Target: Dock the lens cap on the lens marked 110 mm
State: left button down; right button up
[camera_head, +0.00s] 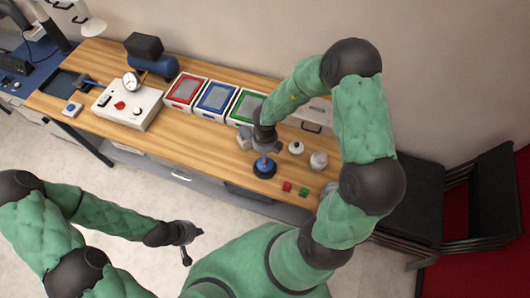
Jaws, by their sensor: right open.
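My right gripper (268,148) reaches down over the right part of the wooden workbench, open, directly above or behind a dark blue round piece (264,170) with a small orange spot on top. I cannot tell whether it touches that piece. A white round piece (296,147) with a dark centre and a pale grey rounded piece (318,160) stand to its right. A grey piece (244,138) is partly hidden at its left. No markings are legible, so I cannot tell which is the 110 mm lens or the cap. My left gripper (190,244) is open and empty, off the bench's front.
Red (183,91), blue (214,98) and green (246,105) trays line the back. A white box with a gauge (127,106) stands left. Small red (287,186) and green (303,191) blocks lie near the front edge. Dark chairs (480,195) stand right. The bench's middle front is clear.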

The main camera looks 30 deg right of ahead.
notch_tip(320, 180, up, 4)
jog(key=p, duration=0.4)
jog(key=shift+f, duration=0.1)
dwell(0.6)
